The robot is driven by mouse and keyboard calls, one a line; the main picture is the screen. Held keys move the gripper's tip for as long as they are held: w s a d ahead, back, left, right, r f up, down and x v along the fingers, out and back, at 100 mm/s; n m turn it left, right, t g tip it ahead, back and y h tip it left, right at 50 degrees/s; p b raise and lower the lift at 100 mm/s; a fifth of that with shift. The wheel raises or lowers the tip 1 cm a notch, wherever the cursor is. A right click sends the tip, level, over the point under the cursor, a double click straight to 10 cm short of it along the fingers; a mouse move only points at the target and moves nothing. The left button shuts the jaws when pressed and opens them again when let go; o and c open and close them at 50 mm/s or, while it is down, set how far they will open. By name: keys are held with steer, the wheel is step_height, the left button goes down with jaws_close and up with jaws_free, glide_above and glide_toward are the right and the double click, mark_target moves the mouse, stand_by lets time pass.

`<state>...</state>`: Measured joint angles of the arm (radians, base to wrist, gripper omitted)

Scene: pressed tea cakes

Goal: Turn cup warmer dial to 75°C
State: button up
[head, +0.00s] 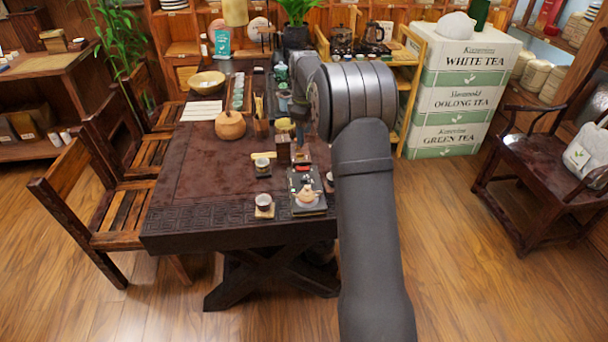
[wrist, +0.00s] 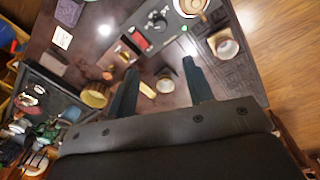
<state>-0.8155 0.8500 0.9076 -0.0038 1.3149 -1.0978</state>
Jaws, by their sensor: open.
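The cup warmer appears to be the dark flat unit (head: 297,181) near the front right of the table, with a small pale teapot (head: 306,196) on its front part. In the wrist view the dark unit (wrist: 174,32) lies beyond my fingertips. It bears a round silvery part (wrist: 157,20), which may be the dial, and a red piece (wrist: 140,42). Any temperature marking is too small to read. My gripper (wrist: 160,65) is open and empty above the table, with its fingers spread apart. In the head view my arm hides most of it.
A cup on a wooden coaster (head: 264,212) stands left of the unit, with another cup (head: 262,167) behind it. In the wrist view a cup (wrist: 166,84) lies between my fingers' lines, and a yellow bowl (wrist: 96,95) is left. The table's left middle is clear.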

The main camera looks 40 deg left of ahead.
steer(key=f+n, duration=0.1)
steer(key=n, duration=0.2)
glide_toward(303, 177)
steer(key=shift+g+h, duration=0.3)
steer(key=f, duration=0.8)
steer(key=shift+w+a+f, duration=0.1)
steer(key=shift+w+f, duration=0.1)
steer(key=shift+f, duration=0.1)
steer(key=shift+c, duration=0.5)
steer(key=c, duration=0.9)
